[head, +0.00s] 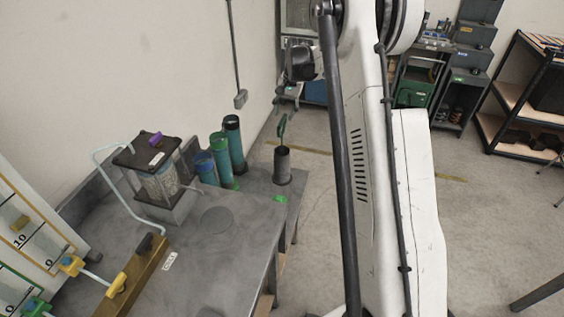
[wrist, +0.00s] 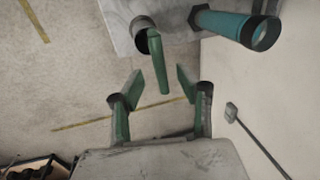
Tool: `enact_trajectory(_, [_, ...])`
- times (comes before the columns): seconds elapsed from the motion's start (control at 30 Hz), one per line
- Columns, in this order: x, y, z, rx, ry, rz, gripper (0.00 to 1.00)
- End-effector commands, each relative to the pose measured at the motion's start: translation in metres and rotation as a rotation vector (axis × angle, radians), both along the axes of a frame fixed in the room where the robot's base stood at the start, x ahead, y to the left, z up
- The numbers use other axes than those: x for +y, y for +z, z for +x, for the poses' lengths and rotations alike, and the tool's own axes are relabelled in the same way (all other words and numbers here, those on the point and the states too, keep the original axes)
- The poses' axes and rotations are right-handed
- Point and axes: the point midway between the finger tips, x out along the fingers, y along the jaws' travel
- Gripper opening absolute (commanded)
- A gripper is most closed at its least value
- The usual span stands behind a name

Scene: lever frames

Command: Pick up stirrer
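The stirrer, with a green handle (head: 282,128), stands upright in a dark grey cup (head: 282,167) near the back right corner of the table. In the wrist view the green handle (wrist: 159,66) sticks out of the cup (wrist: 146,40), towards my gripper (wrist: 159,80). My gripper's two green-padded fingers are spread wide, one on each side of the line of the handle. Its near end appears between or just beyond the fingertips, touching neither. The lower part of the stirrer is hidden inside the cup.
Several teal cylinders (head: 233,140) stand left of the cup; one (wrist: 235,28) also shows in the wrist view. A jar apparatus with a dark lid (head: 146,151) and a wooden block (head: 130,279) are on the grey table (head: 225,262). A hanging rod (head: 235,50) is near the wall.

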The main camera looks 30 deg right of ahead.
Motion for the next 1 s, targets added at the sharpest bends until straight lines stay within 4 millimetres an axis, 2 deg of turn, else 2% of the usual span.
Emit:
enact_trajectory(0.17, [0.001,-0.013,0.003,0.000,0.000,0.000,0.35])
enact_trajectory(0.4, [0.004,-0.044,0.009,0.000,0.001,0.000,0.35])
enact_trajectory(0.67, [0.005,-0.050,0.009,0.000,0.001,0.000,0.35])
enact_trajectory(0.93, [0.005,-0.049,0.009,0.000,0.001,0.000,0.01])
enact_trajectory(1.0, [0.005,-0.049,0.009,0.000,0.001,0.000,0.00])
